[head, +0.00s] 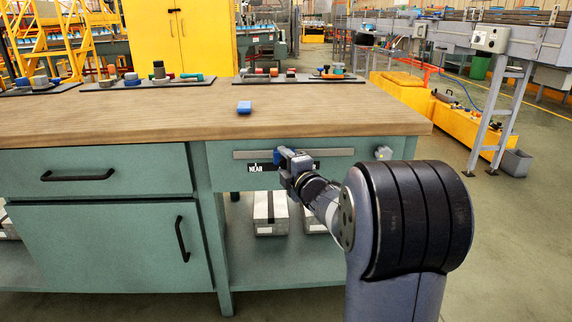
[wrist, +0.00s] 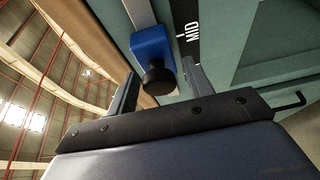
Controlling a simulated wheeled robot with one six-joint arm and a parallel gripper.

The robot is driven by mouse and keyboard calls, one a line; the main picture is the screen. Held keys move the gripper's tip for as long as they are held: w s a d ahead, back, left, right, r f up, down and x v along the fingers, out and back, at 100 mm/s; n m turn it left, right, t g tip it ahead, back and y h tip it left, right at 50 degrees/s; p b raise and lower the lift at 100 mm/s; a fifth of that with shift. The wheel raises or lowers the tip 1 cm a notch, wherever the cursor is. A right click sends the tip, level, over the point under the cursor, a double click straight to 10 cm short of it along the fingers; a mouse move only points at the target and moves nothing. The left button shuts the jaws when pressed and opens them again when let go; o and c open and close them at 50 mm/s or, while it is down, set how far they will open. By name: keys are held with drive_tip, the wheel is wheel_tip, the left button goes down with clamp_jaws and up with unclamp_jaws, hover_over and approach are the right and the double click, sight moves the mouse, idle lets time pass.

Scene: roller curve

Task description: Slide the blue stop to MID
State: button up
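The blue stop (wrist: 150,45) sits on a grey rail (head: 330,153) on the front of the green bench. It carries a black round knob (wrist: 157,78). In the head view the stop is mostly hidden behind my gripper (head: 290,164), just right of the NEAR label (head: 262,168). In the wrist view the MID label (wrist: 193,30) is on a black strip beside the stop, with its tick near the stop's edge. My gripper (wrist: 160,88) is open, with one finger on each side of the knob and gaps visible. Contact cannot be seen.
A pale knob (head: 383,153) sticks out right of the rail. A drawer handle (head: 78,176) is to the left.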

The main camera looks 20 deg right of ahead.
drive_tip(key=s+d+p, duration=0.1)
drive_tip(key=s+p, duration=0.1)
drive_tip(key=s, duration=0.8)
drive_tip(key=shift+s+d, duration=0.15)
drive_tip(key=shift+s, duration=0.2)
drive_tip(key=w, duration=0.3)
drive_tip(key=w+b, duration=0.1)
drive_tip(key=w, duration=0.3)
drive_tip(key=w+a+b, duration=0.1)
drive_tip(key=w, duration=0.2)
drive_tip(key=shift+w+a+f, duration=0.1)
drive_tip(key=shift+w, duration=0.05)
drive_tip(key=shift+d+p, duration=0.8)
drive_tip(key=shift+d, duration=0.55)
